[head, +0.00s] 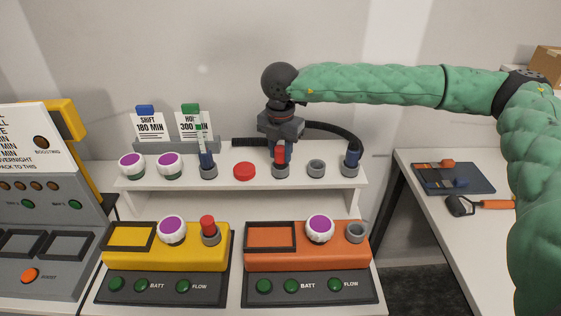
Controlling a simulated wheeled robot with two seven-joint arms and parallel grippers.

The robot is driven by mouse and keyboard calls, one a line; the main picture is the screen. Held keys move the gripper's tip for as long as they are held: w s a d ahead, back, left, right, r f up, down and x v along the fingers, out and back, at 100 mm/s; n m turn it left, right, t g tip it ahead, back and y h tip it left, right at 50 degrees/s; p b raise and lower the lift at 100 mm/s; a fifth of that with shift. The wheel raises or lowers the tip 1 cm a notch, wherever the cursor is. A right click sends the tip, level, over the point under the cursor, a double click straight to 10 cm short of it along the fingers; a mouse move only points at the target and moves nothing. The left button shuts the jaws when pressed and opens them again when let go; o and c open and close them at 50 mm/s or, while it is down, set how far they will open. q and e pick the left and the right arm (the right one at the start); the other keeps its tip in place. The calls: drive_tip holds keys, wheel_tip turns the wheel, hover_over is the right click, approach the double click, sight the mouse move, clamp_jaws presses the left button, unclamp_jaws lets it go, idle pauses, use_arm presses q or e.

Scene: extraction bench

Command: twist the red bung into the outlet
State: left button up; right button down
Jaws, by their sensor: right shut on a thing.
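My right gripper (281,142) is over the shelf, pointing down, shut on a red bung (280,155). That bung is at the mouth of a grey socket (281,171) on the shelf; whether it is seated or just above cannot be told. Something blue shows beside it, partly hidden. A second red bung (208,223) stands upright in the grey outlet (211,238) of the yellow unit (150,257). The orange unit (300,262) has an open, empty grey outlet (356,233) at its right. My left gripper is not in view.
The white shelf (300,196) also holds purple-topped white knobs (170,165), a flat red disc (244,172), an empty grey socket (316,168) and blue-fitted sockets (352,162) close by. A grey console (45,240) is at left. A side table (420,165) holds tools.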

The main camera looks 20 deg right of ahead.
sight(281, 147)
drive_tip(key=shift+r, duration=1.15)
drive_tip(key=shift+r, duration=1)
drive_tip(key=shift+r, duration=0.35)
drive_tip(key=shift+d+f, duration=0.1)
